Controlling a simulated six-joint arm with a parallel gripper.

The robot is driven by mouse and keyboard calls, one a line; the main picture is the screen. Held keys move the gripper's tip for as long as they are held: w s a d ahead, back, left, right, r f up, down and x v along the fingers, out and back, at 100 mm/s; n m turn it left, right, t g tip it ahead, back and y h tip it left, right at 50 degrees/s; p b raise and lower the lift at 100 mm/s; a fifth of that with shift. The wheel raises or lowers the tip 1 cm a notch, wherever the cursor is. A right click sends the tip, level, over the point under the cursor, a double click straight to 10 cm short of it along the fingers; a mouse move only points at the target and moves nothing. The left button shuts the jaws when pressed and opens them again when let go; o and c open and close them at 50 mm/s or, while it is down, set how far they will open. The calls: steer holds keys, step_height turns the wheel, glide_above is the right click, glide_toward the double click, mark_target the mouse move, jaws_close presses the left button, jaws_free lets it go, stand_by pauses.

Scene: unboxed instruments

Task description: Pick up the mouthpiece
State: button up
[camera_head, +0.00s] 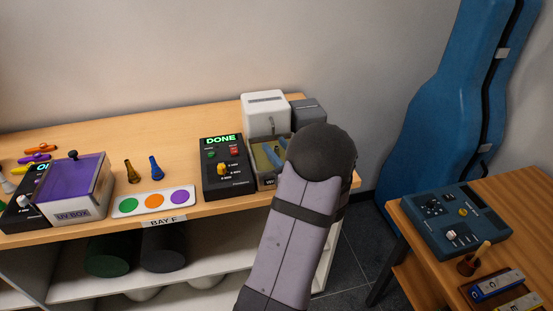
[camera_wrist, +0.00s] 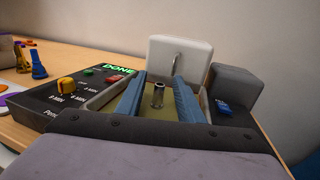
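A small silver, hollow-ended mouthpiece (camera_wrist: 158,94) stands in a basin with a yellowish floor, seen in the wrist view. My gripper (camera_wrist: 160,80) has its two blue fingers apart, one on each side of the mouthpiece in that view; I cannot tell whether either touches it. In the head view my gripper (camera_head: 274,153) reaches into the clear-walled basin (camera_head: 263,181), and my wrist hides much of it. The mouthpiece cannot be made out there. The black control panel (camera_head: 223,184) beside the basin reads DONE.
A white box (camera_head: 265,115) and a grey box (camera_head: 309,114) stand behind the basin. A blue piece (camera_head: 156,167) and a brown piece (camera_head: 131,172) stand left of the panel, behind a colour-dot card (camera_head: 154,212). The purple-lidded UV box (camera_head: 80,209) is farther left.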

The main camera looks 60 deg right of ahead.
mark_target(276, 147)
steer(key=shift+w+d, duration=0.1)
steer(key=shift+w, duration=0.15)
jaws_close()
steer(key=shift+r, duration=0.1)
steer(key=shift+r+b, duration=0.45)
steer(key=shift+r, duration=4.5)
